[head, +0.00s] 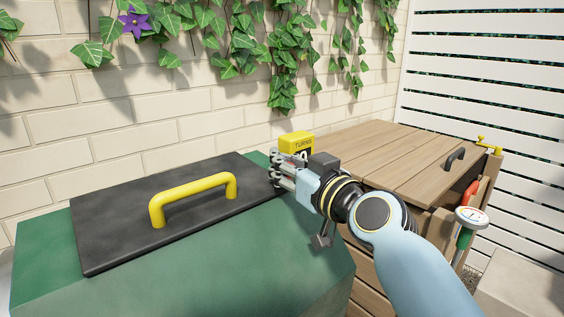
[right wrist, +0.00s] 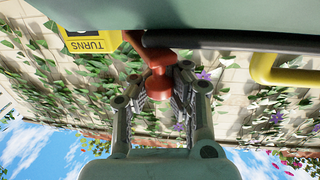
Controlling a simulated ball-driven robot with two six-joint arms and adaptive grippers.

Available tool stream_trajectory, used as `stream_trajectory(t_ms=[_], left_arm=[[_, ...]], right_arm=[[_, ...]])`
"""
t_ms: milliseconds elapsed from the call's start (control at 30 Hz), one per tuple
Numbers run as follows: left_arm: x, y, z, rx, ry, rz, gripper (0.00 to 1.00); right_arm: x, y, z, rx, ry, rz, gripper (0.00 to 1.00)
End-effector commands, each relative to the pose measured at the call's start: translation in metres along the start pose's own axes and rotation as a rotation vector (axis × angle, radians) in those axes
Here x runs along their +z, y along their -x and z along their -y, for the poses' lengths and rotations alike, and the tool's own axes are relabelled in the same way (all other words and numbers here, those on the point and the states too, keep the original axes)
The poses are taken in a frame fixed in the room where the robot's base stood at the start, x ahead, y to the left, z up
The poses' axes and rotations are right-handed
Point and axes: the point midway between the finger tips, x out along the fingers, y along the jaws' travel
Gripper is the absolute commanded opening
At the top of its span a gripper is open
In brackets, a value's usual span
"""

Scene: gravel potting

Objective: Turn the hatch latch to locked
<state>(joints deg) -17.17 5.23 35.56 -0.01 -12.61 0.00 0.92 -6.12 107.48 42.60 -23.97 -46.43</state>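The hatch is a dark lid (head: 110,225) with a yellow handle (head: 193,194), lying shut on a green bin (head: 240,270). My right gripper (head: 278,170) is at the lid's right end in the head view and hides what is there. In the right wrist view a red-brown knob (right wrist: 158,82), seemingly the hatch latch, stands between the two fingers of the right gripper (right wrist: 161,92). The latch's marks are hidden. My left gripper is out of view.
A yellow counter box marked TURNS (head: 297,142) stands just behind the right gripper. A wooden box with a slatted lid (head: 390,160) is to the right. An ivy-hung brick wall (head: 130,115) closes the back.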

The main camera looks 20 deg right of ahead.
Motion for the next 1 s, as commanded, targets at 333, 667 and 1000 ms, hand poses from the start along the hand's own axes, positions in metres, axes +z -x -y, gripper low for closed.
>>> stream_trajectory(t_ms=[333,667,1000], left_arm=[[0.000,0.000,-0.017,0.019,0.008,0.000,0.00],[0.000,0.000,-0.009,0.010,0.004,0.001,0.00],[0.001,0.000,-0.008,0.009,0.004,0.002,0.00]], right_arm=[[-0.001,0.000,0.000,0.000,0.000,-0.002,0.20],[0.000,0.000,0.000,0.000,0.001,0.000,0.45],[0.001,0.026,0.000,0.000,0.003,0.002,0.45]])
